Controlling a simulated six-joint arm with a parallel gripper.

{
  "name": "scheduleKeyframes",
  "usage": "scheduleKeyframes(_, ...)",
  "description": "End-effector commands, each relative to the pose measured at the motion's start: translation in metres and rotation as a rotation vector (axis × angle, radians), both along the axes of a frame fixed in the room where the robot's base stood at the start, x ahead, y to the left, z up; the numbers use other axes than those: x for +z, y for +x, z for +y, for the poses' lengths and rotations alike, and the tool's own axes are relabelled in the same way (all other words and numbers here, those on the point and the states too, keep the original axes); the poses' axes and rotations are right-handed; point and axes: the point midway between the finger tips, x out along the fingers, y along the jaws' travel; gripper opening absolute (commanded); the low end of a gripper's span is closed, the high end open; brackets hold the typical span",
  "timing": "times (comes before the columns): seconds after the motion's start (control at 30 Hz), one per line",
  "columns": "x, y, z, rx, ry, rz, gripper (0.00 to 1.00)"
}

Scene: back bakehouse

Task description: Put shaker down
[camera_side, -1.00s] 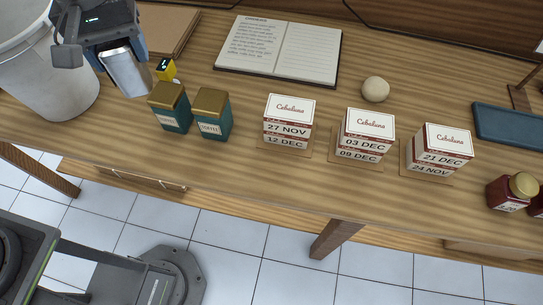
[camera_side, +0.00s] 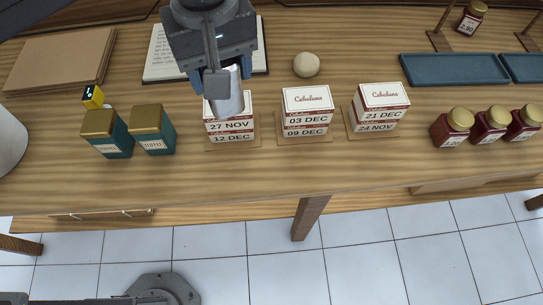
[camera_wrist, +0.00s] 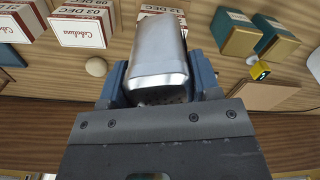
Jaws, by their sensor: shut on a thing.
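The shaker is a smooth silver metal vessel (camera_side: 229,95), which also fills the middle of the wrist view (camera_wrist: 158,48). My gripper (camera_side: 222,84) is shut on it, with a blue-grey finger on either side in the wrist view (camera_wrist: 158,88). The shaker is tilted in the side view and overlaps the top of the left cake-box stack (camera_side: 230,130), labelled 27 NOV and 12 DEC. It seems to be held above the bench (camera_side: 190,185); the exact gap to the boxes cannot be told. Part of the shaker is hidden by my gripper.
Two more box stacks (camera_side: 307,112) (camera_side: 379,108) stand to the right. Two green tins (camera_side: 107,135) (camera_side: 153,131) and a yellow timer (camera_side: 93,97) are at left. Behind are an open book (camera_side: 165,60), dough ball (camera_side: 306,65) and blue tray (camera_side: 445,69). Red jars (camera_side: 451,128) stand right. The front bench strip is clear.

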Motion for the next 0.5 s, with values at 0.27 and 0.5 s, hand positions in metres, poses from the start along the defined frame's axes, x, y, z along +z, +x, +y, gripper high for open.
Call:
scheduleKeyframes(0.27,-0.040,-0.021,-0.056,0.349,0.000,-0.001,0.29)
scheduleKeyframes(0.5,-0.057,-0.030,-0.071,0.471,0.001,-0.001,0.29)
